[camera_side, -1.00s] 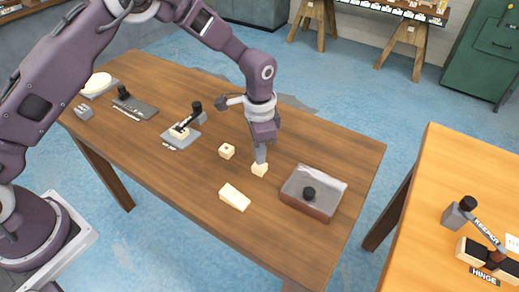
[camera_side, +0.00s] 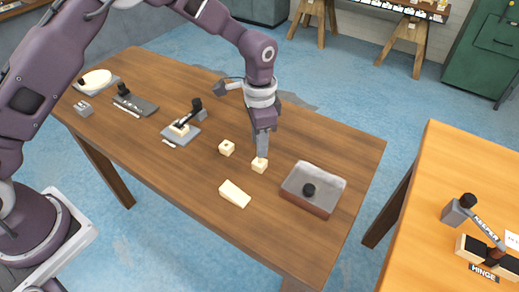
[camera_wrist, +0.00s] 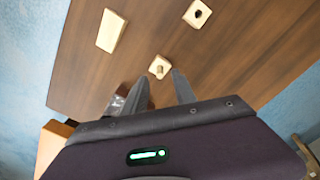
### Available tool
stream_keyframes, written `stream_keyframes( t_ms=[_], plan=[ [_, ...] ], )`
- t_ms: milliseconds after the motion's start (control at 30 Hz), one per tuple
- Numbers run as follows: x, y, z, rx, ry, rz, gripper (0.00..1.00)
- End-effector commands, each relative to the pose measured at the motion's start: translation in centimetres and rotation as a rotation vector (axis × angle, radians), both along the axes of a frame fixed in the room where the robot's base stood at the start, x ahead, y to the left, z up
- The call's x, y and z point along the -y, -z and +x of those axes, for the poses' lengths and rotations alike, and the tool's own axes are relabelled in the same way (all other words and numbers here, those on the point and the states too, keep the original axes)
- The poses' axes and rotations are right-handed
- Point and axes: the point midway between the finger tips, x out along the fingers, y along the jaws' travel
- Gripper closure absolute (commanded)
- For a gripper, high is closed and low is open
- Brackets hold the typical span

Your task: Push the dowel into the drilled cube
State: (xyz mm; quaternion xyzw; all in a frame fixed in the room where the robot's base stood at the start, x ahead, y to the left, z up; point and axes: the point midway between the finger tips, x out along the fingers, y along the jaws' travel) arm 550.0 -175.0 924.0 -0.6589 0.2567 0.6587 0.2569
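A pale wooden cube (camera_side: 259,166) sits on the brown table just below my gripper (camera_side: 262,156). In the wrist view this cube (camera_wrist: 153,73) lies just beyond my fingertips (camera_wrist: 161,76), with a short pale round peg on its top, which looks like the dowel. How deep the dowel sits cannot be told. My fingers stand apart, with nothing visible held between them. A second pale cube (camera_side: 227,148) with a dark drilled hole stands to the left; it also shows in the wrist view (camera_wrist: 197,13).
A pale wedge-like block (camera_side: 234,194) lies nearer the table's front edge. A grey-topped box (camera_side: 328,186) with a black knob stands right of my gripper. A clamp fixture (camera_side: 184,130) and a grey plate (camera_side: 136,105) lie to the left.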

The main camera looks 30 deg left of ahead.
Motion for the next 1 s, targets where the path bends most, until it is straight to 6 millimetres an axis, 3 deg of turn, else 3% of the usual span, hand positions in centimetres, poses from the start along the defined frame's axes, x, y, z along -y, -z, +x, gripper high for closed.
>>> stream_keyframes(
  t_ms=[100,233,867,933,1000],
  plan=[
    [0.0,-2.2,0.1,0.003,0.0,-0.001,0.67],
    [0.0,-3.2,0.0,0.001,0.0,-0.001,0.67],
    [0.0,-3.3,0.0,0.001,0.0,-0.001,0.67],
    [-0.4,-4.5,-0.2,0.011,-0.015,-0.002,0.67],
    [-1.4,-7.6,-0.9,0.045,-0.054,-0.007,0.67]
  ],
)
